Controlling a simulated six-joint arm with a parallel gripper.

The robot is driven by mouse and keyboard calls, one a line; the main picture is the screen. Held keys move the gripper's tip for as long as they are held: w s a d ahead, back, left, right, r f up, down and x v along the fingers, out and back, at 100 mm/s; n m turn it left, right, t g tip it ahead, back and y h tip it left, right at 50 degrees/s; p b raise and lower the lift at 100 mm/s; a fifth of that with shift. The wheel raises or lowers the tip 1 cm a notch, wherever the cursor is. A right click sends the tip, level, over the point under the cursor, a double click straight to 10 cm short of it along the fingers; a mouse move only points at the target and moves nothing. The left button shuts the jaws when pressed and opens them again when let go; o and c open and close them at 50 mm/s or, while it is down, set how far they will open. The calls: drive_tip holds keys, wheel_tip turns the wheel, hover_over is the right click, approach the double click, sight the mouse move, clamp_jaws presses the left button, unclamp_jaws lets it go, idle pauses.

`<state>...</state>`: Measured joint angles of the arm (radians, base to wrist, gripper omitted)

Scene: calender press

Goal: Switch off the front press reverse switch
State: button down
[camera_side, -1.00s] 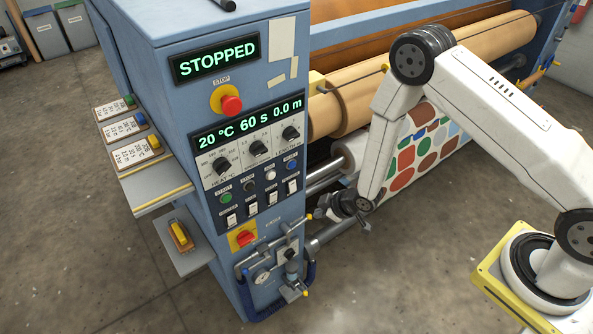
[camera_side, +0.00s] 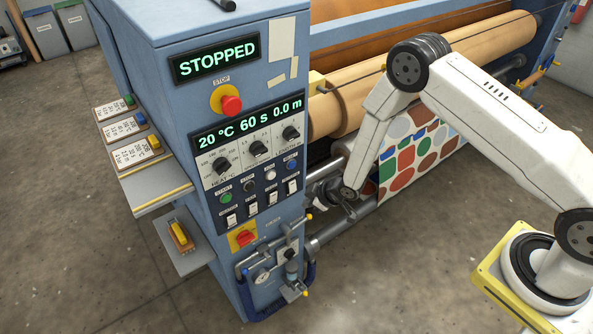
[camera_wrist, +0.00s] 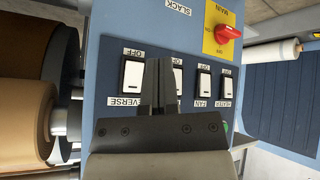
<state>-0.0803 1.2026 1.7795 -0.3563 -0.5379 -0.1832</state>
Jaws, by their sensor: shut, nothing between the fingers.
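The reverse switch (camera_wrist: 132,73) is a white rocker at the left end of an upside-down row in the wrist view, labelled REVERSE below and OFF above. I cannot tell which way it is pressed. In the side view, it appears to be the rightmost rocker (camera_side: 292,186) on the blue control panel. My gripper (camera_wrist: 158,64) is shut and empty, its dark fingers just right of the reverse switch and partly covering the neighbouring rocker (camera_wrist: 178,80). I cannot tell whether they touch the panel. In the side view, my gripper (camera_side: 322,188) is at the panel's right edge, its fingertips unclear.
The fan (camera_wrist: 204,86) and heater (camera_wrist: 227,88) rockers are to the right in the wrist view. A red main knob (camera_wrist: 229,33) sits on a yellow plate. Rollers (camera_side: 350,104) run behind the panel. The display (camera_side: 216,59) reads STOPPED.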

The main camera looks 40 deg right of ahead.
drive_tip(key=shift+w+f, duration=0.15)
drive_tip(key=shift+w, duration=0.75)
drive_tip(key=shift+w+f, duration=0.1)
drive_tip(key=shift+w, duration=0.8)
drive_tip(key=shift+w, duration=0.75)
idle(1.5)
drive_tip(key=shift+s, duration=0.25)
drive_tip(key=shift+s, duration=0.55)
idle(0.5)
drive_tip(key=shift+s+r, duration=0.2)
drive_tip(key=shift+s, duration=1.05)
drive_tip(key=shift+s+r, duration=0.2)
drive_tip(key=shift+s, duration=1)
drive_tip(key=shift+r, duration=0.1)
